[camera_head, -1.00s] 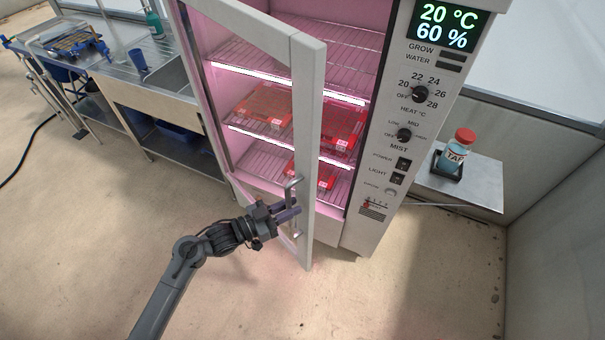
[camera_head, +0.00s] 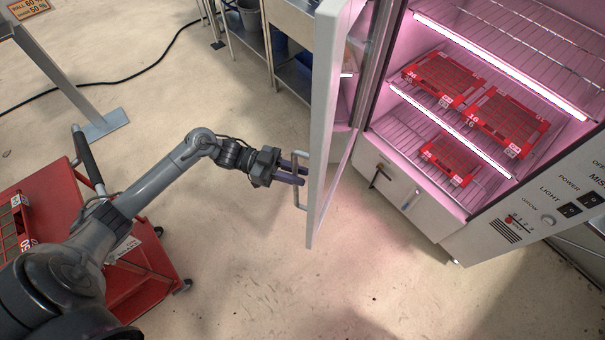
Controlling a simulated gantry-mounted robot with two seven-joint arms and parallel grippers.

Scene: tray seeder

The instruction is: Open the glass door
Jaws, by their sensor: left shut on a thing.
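The glass door (camera_head: 324,110) has a pale grey frame and stands swung well out from the pink-lit cabinet (camera_head: 410,185), so I see it nearly edge-on. Its metal handle (camera_head: 298,199) is on the left side of the door in the picture. My left gripper (camera_head: 297,174) reaches in from the left and is shut on the handle. The fingertips are close against the door frame. My right gripper is out of view.
Red trays (camera_head: 440,77) lie on the cabinet's wire shelves. A red cart (camera_head: 143,268) stands at the lower left under my left arm. A steel bench (camera_head: 290,78) is behind the door. The floor below the door is clear.

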